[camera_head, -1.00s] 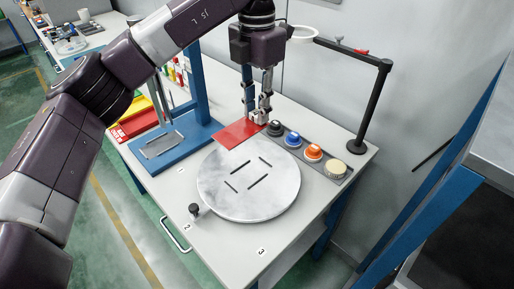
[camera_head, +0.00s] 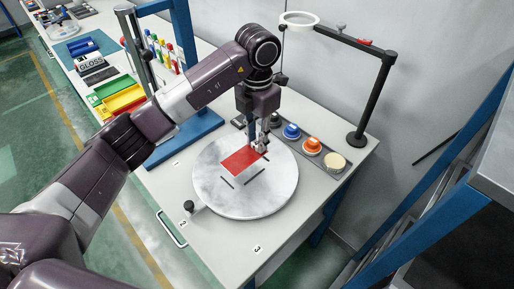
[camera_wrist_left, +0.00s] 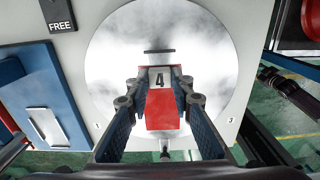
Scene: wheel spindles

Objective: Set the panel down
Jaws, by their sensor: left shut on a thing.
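The red panel (camera_head: 240,161) is a thin flat plate over the round grey turntable (camera_head: 270,204) in the head view. In the left wrist view the panel (camera_wrist_left: 162,112) shows between my fingers, with a pale end marked 4. My left gripper (camera_head: 265,146) is shut on the panel's far right edge. The turntable has dark slots, and some are covered by the panel. I cannot tell whether the panel touches the turntable or hovers just above it. My right gripper is not in view.
A strip with orange (camera_head: 312,146), blue (camera_head: 291,131) and cream (camera_head: 335,162) round pots lies behind the turntable. A black lamp stand (camera_head: 372,100) rises at the right. A black knob (camera_head: 188,206) stands by the turntable's front left. The table front is clear.

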